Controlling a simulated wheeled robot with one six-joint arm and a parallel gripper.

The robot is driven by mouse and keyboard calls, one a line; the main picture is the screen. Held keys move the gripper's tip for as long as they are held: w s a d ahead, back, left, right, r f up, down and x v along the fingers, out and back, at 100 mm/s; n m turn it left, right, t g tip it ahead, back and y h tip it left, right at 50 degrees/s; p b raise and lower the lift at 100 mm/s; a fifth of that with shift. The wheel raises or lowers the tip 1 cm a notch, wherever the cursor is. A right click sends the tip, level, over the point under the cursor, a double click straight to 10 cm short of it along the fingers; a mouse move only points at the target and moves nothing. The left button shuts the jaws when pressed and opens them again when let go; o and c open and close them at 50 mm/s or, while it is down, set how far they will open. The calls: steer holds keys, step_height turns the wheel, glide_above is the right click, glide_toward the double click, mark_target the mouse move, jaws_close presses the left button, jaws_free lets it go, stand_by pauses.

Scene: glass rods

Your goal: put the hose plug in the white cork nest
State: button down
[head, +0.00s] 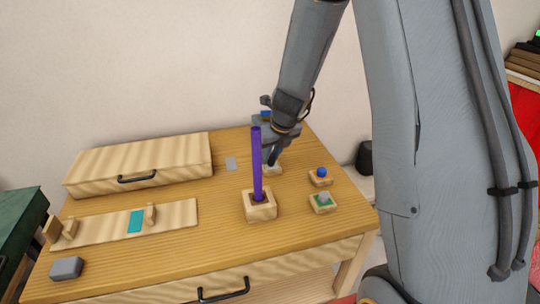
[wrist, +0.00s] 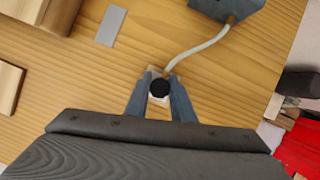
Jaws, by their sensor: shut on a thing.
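A pale hose (wrist: 198,48) curves from beside the plug to a grey-blue body at the top of the wrist view. The white cork nest (head: 272,169) is a small pale block directly below my gripper (head: 272,156) in the head view. In the wrist view, white and pale wood show around and under the plug. I cannot tell whether the plug is inside the nest or just above it; the fingers hide the contact.
A purple rod (head: 256,165) stands upright in a wooden block (head: 262,212) in front of my gripper. Two small nests, one with a blue ball (head: 321,173) and one green (head: 323,207), sit to the right. A wooden case (head: 140,160) and rack (head: 105,226) lie left.

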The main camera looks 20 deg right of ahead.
steer(key=shift+f, duration=0.2)
steer(key=shift+r+p, duration=0.85)
steer(key=shift+p, duration=0.5)
stand_by(0.7)
steer(key=shift+f+b, duration=0.8)
stand_by(0.5)
steer(key=c, duration=1.8)
jaws_free()
steer(key=p+v, duration=1)
steer(key=v, duration=0.1)
steer(key=shift+s, duration=0.1)
